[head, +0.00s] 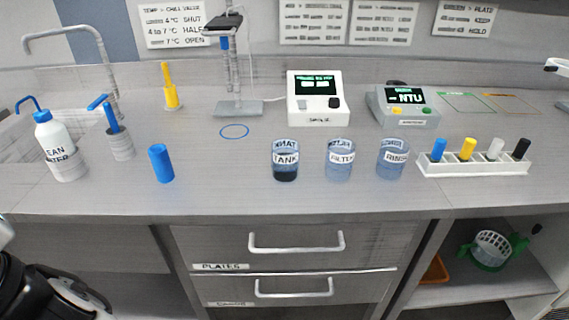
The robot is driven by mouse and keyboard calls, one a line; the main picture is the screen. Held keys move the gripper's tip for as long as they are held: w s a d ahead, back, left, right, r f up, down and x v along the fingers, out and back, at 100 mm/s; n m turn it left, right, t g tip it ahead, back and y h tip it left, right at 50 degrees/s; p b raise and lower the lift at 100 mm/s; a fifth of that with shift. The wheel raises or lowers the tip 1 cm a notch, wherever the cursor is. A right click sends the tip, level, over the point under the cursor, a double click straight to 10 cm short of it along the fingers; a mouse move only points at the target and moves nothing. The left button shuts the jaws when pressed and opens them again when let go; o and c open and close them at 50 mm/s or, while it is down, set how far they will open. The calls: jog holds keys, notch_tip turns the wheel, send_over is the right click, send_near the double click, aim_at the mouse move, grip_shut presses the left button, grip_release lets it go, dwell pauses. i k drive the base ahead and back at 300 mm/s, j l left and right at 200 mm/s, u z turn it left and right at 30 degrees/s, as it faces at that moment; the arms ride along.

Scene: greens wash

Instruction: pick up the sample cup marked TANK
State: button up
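The sample cup marked TANK (285,161) stands upright on the grey counter, near its front edge and about mid-picture. It is clear, with a white label and dark liquid in its lower part. The similar cup marked FILTER (340,161) stands just right of it, and the cup marked RINSE (393,159) stands further right. The cups are apart from each other. A black and white part of my arm shows at the lower left, below the counter. My gripper's fingers are not in view.
A blue cylinder (160,164) and a wash bottle (59,147) stand left on the counter (225,185). A white device (315,98) and an NTU meter (404,105) stand behind the cups. A rack (473,168) of coloured-capped pieces is right. Drawer handles (296,243) protrude below.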

aim_at(285, 162)
jog(key=l+u, duration=0.15)
jog(key=l, duration=0.3)
jog(key=l+u, duration=0.15)
jog(key=l, duration=0.25)
jog(key=l+u, duration=0.15)
jog(key=l, duration=0.3)
jog(key=k+l+u, duration=0.2)
jog(key=l, duration=0.2)
jog(key=l+u, duration=0.15)
jog(key=l, duration=0.25)
jog(key=k+l+u, duration=0.15)
jog(key=l, duration=0.25)
jog(key=k+l+u, duration=0.15)
jog(key=l, duration=0.25)
jog(key=i, duration=1)
